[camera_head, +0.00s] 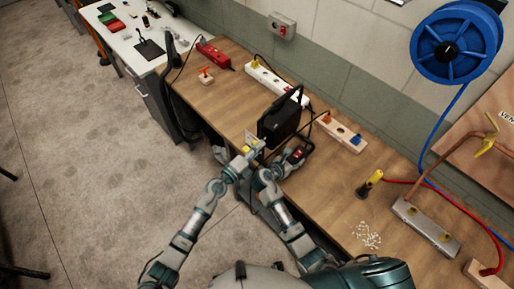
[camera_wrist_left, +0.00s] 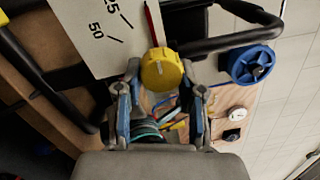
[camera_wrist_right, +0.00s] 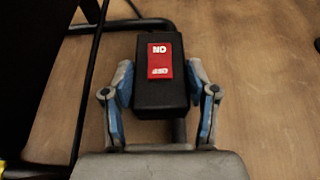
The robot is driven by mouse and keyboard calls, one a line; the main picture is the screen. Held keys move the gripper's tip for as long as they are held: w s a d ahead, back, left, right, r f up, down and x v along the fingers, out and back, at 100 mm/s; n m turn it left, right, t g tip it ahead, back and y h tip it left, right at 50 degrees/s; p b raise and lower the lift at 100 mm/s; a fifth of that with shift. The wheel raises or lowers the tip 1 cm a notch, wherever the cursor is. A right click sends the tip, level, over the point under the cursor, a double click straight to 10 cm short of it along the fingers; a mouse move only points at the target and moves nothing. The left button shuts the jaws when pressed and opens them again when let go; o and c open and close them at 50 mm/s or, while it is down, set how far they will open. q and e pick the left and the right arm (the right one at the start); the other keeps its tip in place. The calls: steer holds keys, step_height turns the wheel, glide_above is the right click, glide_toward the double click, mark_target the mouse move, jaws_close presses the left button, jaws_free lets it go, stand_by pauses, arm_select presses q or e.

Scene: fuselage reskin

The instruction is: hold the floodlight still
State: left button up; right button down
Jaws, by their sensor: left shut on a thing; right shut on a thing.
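The black floodlight (camera_head: 280,120) stands on the wooden bench, at the middle of the head view. My left gripper (camera_head: 250,152) is at its near left side. In the left wrist view, my left gripper (camera_wrist_left: 162,100) is shut on a yellow knob (camera_wrist_left: 161,69) beside a white dial plate (camera_wrist_left: 98,30) marked 25 and 50. My right gripper (camera_head: 296,157) is at the near right of the floodlight. In the right wrist view, my right gripper (camera_wrist_right: 161,95) is shut on a black switch box (camera_wrist_right: 161,105) with a red switch (camera_wrist_right: 160,60). The fingers hide parts of both.
White (camera_head: 275,82) and wooden (camera_head: 338,130) socket strips lie along the wall behind the floodlight. A blue cable reel (camera_head: 456,42) hangs at right. A yellow-black tool (camera_head: 370,184), small white pieces (camera_head: 367,235) and a metal block (camera_head: 426,228) are on the bench's right part.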

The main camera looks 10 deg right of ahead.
arm_select(q)
steer(key=shift+n, duration=0.3)
arm_select(e)
steer(key=shift+a, duration=0.15)
arm_select(q)
steer(key=o, duration=1)
steer(key=shift+o, duration=0.8)
arm_select(e)
steer(key=shift+f, duration=0.1)
arm_select(q)
steer(key=v, duration=1.2)
arm_select(e)
steer(key=shift+s+d, duration=0.1)
steer(key=shift+d, duration=0.1)
arm_select(q)
steer(key=shift+f, duration=0.1)
arm_select(e)
steer(key=shift+c, duration=1.2)
jaws_free()
arm_select(q)
steer(key=shift+w, duration=0.1)
